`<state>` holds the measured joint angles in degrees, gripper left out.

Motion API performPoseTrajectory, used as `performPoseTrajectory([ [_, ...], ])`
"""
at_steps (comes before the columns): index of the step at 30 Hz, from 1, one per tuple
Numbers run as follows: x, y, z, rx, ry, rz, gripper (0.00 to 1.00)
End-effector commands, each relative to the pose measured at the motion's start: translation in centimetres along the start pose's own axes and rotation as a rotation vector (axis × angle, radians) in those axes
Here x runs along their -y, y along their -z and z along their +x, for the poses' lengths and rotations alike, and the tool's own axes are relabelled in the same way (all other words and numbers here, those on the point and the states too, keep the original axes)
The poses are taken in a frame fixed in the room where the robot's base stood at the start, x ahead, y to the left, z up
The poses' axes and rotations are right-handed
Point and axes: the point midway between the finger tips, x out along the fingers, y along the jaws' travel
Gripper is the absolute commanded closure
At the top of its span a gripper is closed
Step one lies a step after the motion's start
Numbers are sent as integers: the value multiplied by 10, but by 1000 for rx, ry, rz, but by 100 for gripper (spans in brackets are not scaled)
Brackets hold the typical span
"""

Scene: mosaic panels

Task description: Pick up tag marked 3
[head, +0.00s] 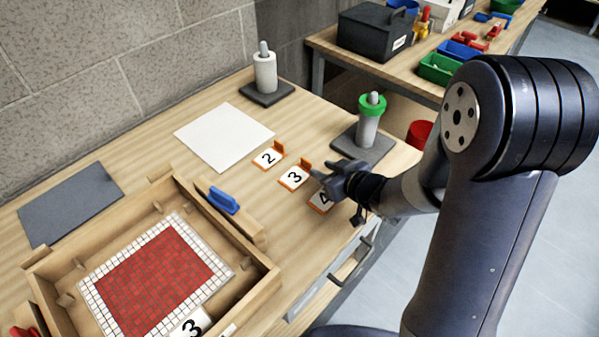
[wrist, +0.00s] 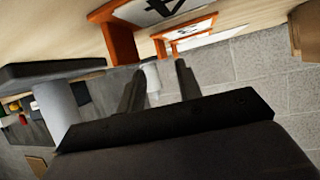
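The tag marked 3 (head: 294,177) is a white plate with an orange edge and upright orange grip, lying on the wooden table between tag 2 (head: 268,158) and tag 4 (head: 319,201). My gripper (head: 322,186) hovers around tag 4, just right of tag 3, and partly covers tag 4. In the wrist view my gripper (wrist: 157,90) has its two dark fingers apart, with nothing held between them. Tag 4 (wrist: 160,8) shows large at the top, with further orange-edged tags (wrist: 195,28) behind it; their numbers are not readable there.
A green-topped cylinder (head: 370,120) stands behind my gripper. White paper (head: 224,136) lies left of the tags.

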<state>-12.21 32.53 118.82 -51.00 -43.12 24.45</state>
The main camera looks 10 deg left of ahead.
Motion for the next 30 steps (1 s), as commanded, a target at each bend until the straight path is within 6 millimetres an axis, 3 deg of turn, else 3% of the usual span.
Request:
performPoseTrajectory([
  [15,3,5,52,1,0,0,67],
  [24,2,4,55,1,-2,0,67],
  [30,2,4,54,1,-2,0,83],
])
